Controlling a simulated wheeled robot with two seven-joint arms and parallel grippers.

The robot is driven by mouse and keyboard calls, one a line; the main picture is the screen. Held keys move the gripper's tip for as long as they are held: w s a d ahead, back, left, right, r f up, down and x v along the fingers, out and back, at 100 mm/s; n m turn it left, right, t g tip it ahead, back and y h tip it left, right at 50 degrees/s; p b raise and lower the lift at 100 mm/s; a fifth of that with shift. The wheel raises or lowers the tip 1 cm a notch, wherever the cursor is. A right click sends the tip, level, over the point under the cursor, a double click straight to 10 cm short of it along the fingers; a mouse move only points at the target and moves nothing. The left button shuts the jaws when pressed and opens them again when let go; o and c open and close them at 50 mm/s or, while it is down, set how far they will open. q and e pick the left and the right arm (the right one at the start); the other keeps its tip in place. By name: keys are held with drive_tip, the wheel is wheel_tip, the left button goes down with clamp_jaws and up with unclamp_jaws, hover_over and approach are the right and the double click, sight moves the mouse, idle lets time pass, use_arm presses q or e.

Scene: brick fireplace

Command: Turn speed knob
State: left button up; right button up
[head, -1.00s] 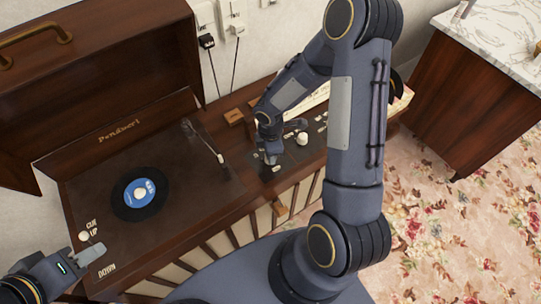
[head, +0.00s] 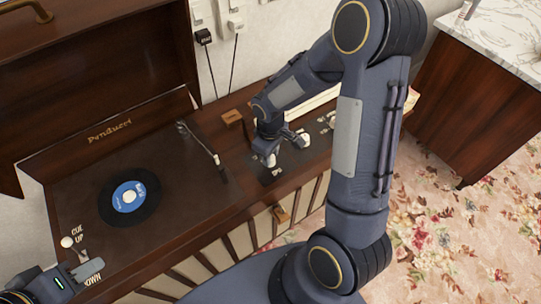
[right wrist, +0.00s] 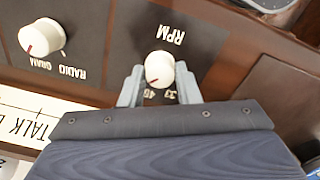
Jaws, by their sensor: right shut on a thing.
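The speed knob (right wrist: 160,69) is white, labelled RPM, with 33 and 45 marks beside it on a dark panel. Its red mark points to the lower left in the right wrist view. My right gripper (right wrist: 160,85) is shut on this knob, one grey finger on each side. In the head view, my right gripper (head: 268,152) is down at the control panel and mostly covers the knob. My left gripper (head: 88,270) is at the lower left, beside the cue lever; its finger opening cannot be made out.
A second white knob (right wrist: 41,37), labelled RADIO GRAM, is close by. The record player deck (head: 185,165) carries a black record (head: 150,205) with a blue label and a tonearm (head: 205,145). The wooden lid (head: 100,70) stands open. A marble-topped cabinet (head: 475,110) is at the right.

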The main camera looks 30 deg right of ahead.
drive_tip(key=shift+m, duration=0.4)
drive_tip(key=o, duration=1)
wheel_tip(320, 180, up, 7)
drive_tip(key=shift+w+p, duration=0.1)
drive_tip(key=shift+p, duration=0.2)
drive_tip(key=shift+r, duration=0.45)
